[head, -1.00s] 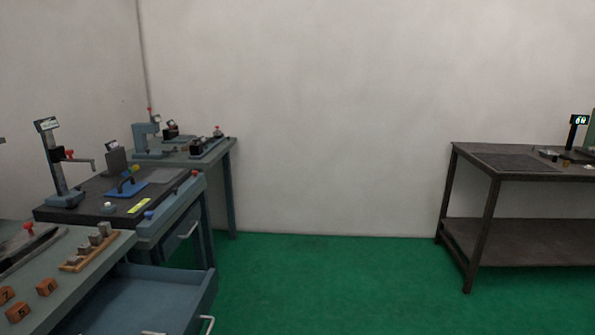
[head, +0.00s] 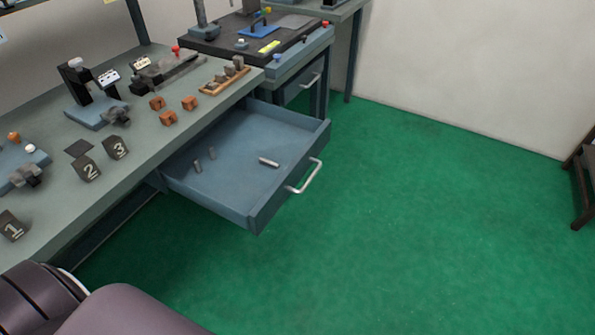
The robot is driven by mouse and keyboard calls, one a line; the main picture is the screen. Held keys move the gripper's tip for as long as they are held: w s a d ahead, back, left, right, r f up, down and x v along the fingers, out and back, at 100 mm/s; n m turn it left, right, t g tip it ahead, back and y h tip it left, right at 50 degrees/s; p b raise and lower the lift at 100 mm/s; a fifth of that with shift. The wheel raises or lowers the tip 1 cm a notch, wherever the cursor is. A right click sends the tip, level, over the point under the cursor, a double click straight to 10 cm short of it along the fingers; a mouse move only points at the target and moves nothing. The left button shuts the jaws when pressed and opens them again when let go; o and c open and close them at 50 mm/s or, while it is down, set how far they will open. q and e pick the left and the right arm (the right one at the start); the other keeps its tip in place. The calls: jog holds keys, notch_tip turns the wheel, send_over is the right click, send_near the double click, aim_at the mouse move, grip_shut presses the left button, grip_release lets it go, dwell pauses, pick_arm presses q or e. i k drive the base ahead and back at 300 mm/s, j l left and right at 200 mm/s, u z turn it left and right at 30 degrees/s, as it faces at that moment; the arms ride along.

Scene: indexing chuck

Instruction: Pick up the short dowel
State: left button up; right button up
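Several small grey pins that look like dowels are in view. In the open blue drawer (head: 232,150), one light grey dowel (head: 268,162) lies on its side near the front. Two darker dowels, one on the left (head: 197,166) and one a little farther back (head: 212,153), seem to stand upright near the drawer's left side. I cannot tell for sure which one is the short dowel. Neither gripper is in view; only a dark part of my own body shows at the bottom left.
The drawer sticks out from a grey-green bench (head: 140,135) with its handle (head: 305,177) facing right. On the bench are numbered black blocks (head: 87,169), orange blocks (head: 168,118), a wooden rack (head: 222,84) with grey pegs, and fixtures. The green floor (head: 400,220) is clear.

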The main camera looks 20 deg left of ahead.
aim_at(198, 169)
jog(key=u, duration=1.5)
jog(key=i+l+u, duration=0.3)
jog(key=k, duration=0.1)
